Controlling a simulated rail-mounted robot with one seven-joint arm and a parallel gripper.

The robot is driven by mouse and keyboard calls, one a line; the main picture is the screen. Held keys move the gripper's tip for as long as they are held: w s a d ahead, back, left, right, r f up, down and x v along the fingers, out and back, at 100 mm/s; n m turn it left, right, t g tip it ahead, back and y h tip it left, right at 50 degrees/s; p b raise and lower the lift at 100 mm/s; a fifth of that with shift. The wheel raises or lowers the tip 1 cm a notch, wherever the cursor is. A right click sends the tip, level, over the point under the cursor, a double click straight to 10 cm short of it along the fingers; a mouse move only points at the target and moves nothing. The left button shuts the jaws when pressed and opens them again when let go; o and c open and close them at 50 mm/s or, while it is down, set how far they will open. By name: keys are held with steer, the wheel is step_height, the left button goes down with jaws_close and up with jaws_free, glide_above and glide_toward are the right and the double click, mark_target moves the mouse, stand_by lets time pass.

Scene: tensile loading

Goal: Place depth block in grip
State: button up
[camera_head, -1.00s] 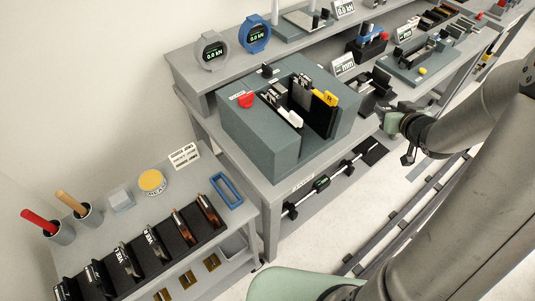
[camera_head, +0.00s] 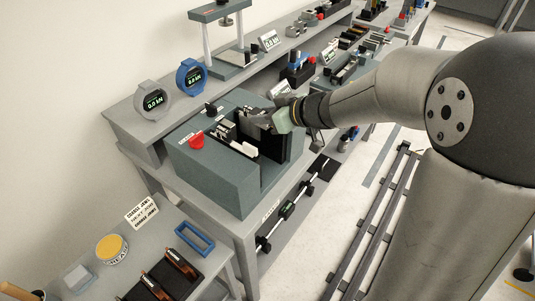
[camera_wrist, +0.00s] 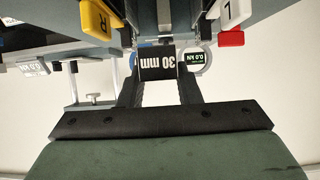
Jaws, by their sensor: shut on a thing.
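The depth block (camera_wrist: 157,65) is black with a white "30 mm" label and sits between the two dark fingers of my gripper (camera_wrist: 160,82) in the wrist view. The grip (camera_head: 215,172) is a large grey-green housing with a central slot, on the bench in the head view. My gripper (camera_head: 262,122) is over its slot and covers part of it. In the wrist view a yellow tab marked R (camera_wrist: 98,19) and a white, red-ended tab marked L (camera_wrist: 232,22) flank the block. Whether the block touches anything in the slot is hidden.
A red button (camera_head: 196,141) is on top of the housing. Grey (camera_head: 153,101) and blue (camera_head: 191,77) round gauges stand on the shelf behind. A rack of jaws (camera_head: 165,281), a blue frame (camera_head: 195,237) and a yellow-topped tin (camera_head: 111,249) are on the front-left bench.

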steer(key=b, duration=0.3)
glide_above(264, 171)
step_height(264, 171, down, 13)
steer(key=shift+a+r, duration=0.1)
steer(key=shift+r, duration=0.1)
steer(key=shift+f+b, duration=0.5)
steer(key=shift+f, duration=1.95)
steer(key=shift+f, duration=0.2)
steer(key=o, duration=1.1)
steer(key=shift+c, duration=0.2)
